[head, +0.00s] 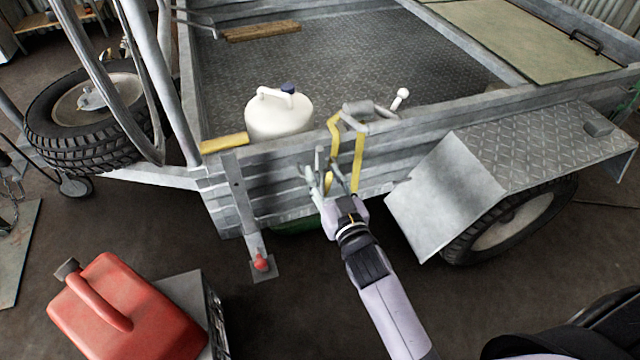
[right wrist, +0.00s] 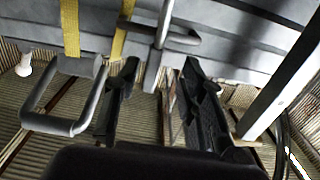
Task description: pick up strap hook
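A yellow strap (head: 358,160) hangs over the near side wall of the grey trailer. Its grey metal buckle (head: 370,118) rests at the wall's top edge. In the right wrist view the strap (right wrist: 71,28) and a grey metal loop (right wrist: 62,108) are at the left. The grey metal strap hook (right wrist: 161,42) hangs between the fingertips of my right gripper (right wrist: 160,88), with space visible on both sides. In the head view my right gripper (head: 329,172) is at the strap's lower part, open, and its fingers partly hide the hook. My left gripper is not in view.
The trailer wall (head: 270,165) is close behind my right gripper. The mudguard (head: 450,190) and wheel are to the right. A red fuel can (head: 125,315) is at the lower left.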

